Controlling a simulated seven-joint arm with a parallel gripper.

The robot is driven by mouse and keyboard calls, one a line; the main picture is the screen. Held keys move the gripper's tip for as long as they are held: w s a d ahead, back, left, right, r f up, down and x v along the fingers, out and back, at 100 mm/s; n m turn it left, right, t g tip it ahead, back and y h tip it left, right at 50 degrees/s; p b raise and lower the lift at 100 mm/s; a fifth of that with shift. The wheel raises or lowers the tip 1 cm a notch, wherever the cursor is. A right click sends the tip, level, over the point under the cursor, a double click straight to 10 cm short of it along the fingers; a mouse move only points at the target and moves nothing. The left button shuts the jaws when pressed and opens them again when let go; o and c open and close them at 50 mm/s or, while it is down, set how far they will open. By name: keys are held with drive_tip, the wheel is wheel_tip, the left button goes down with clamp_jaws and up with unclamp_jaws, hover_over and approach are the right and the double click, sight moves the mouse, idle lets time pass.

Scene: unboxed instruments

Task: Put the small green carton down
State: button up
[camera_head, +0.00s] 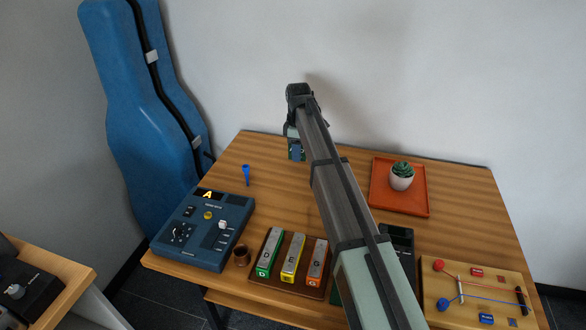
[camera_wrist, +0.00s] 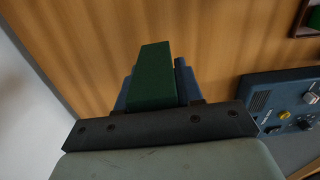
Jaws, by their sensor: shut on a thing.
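The small green carton (camera_wrist: 153,78) is held between the blue fingers of my gripper (camera_wrist: 155,92) in the wrist view, with the wood table top behind it. In the head view my gripper (camera_head: 296,150) is over the far left-middle part of the table, and a bit of the carton shows there among the fingers. My arm hides part of the view. Whether the carton's underside touches the table cannot be told.
The wooden table (camera_head: 335,165) is bare around my gripper. A blue funnel-like piece (camera_head: 246,174) stands to its left. A blue device (camera_head: 205,230), a brown cup (camera_head: 241,255) and a tray of harmonica-like blocks (camera_head: 292,258) lie nearer. An orange tray (camera_head: 380,207) with a potted succulent (camera_head: 401,178) is right.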

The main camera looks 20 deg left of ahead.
approach(291, 167)
drive_tip(key=shift+m, duration=0.3)
drive_tip(key=shift+s+f, duration=0.15)
drive_tip(key=shift+f, duration=3.05)
drive_tip(key=shift+f, duration=0.2)
drive_tip(key=o, duration=1)
wheel_tip(291, 167, up, 12)
drive_tip(key=shift+r, duration=0.2)
